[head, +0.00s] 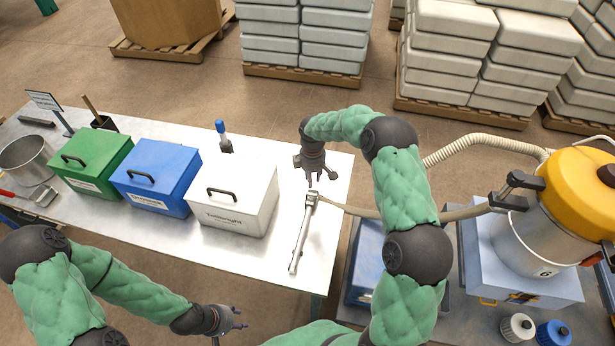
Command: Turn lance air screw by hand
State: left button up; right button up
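The lance (301,236) is a slim metal tube lying on the right end of the white table. Its head (312,198) is at the far end, where a beige hose joins it. The air screw is too small to make out. My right gripper (320,179) points down just beyond the lance head; its fingers look apart, with nothing seen between them. I cannot tell whether it touches the lance. My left gripper (241,318) is open and empty in front of the table's near edge, away from the lance.
White (232,208), blue (155,178) and green (92,163) lidded boxes stand left of the lance. A blue-capped item (222,130) stands behind them. A yellow-topped hopper (545,225) is at the right. The hose (450,214) runs between it and the lance, passing my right arm.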

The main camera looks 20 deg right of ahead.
aim_at(312, 194)
jog(key=shift+w+f, duration=0.15)
jog(key=shift+f, duration=0.05)
jog(key=shift+s+f+b, duration=0.2)
jog(key=shift+f+b, duration=0.2)
jog(key=shift+f, duration=0.05)
jog(key=shift+f+b, duration=1.9)
jog(key=shift+f, duration=1.55)
grip_shut()
